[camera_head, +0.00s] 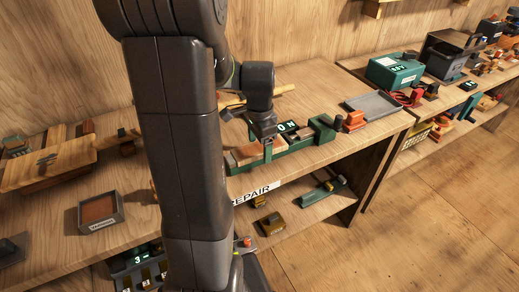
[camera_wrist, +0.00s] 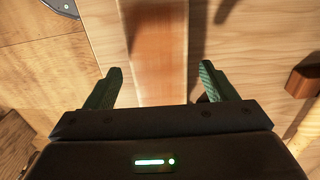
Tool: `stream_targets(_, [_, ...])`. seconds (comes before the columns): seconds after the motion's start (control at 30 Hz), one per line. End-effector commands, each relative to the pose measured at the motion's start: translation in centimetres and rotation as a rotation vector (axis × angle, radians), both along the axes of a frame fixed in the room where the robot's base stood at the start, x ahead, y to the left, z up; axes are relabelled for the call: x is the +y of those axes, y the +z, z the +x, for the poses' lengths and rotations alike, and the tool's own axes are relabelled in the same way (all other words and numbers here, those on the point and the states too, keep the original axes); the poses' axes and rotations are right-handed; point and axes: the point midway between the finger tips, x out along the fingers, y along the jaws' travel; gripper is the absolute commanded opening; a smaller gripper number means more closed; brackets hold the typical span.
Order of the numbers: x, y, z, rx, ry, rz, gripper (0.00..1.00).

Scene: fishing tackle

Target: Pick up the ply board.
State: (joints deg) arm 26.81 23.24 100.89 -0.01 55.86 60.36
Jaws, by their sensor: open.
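A reddish-brown wooden board, which looks like the ply board (camera_wrist: 158,50), runs up the wrist view between my two green fingers. My gripper (camera_wrist: 158,85) is open, with one finger on either side of the board and nothing held. I cannot tell how far above the board the fingertips are. In the head view, my gripper (camera_head: 252,135) is over the workbench beside a green device, and a brown board (camera_head: 245,154) shows just below it, partly hidden by my gripper and arm.
The green device (camera_head: 322,127) with a lit display stands close to my gripper. A grey tray (camera_head: 372,104) and an orange-red object (camera_head: 354,121) lie to its right. A shelf with a REPAIR label (camera_head: 256,194) is below. A small box (camera_head: 100,212) stands at left.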

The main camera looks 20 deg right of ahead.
Motion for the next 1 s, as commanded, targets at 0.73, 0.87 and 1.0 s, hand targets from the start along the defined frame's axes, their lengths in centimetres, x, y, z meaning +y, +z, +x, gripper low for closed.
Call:
stream_targets(0.73, [0.0, 1.3, 0.1, -0.004, 0.000, -0.002, 0.28])
stream_targets(0.87, [0.0, 3.7, 0.1, -0.006, 0.000, -0.003, 0.28])
stream_targets(1.0, [0.0, 6.6, 0.1, -0.004, 0.000, -0.002, 0.28])
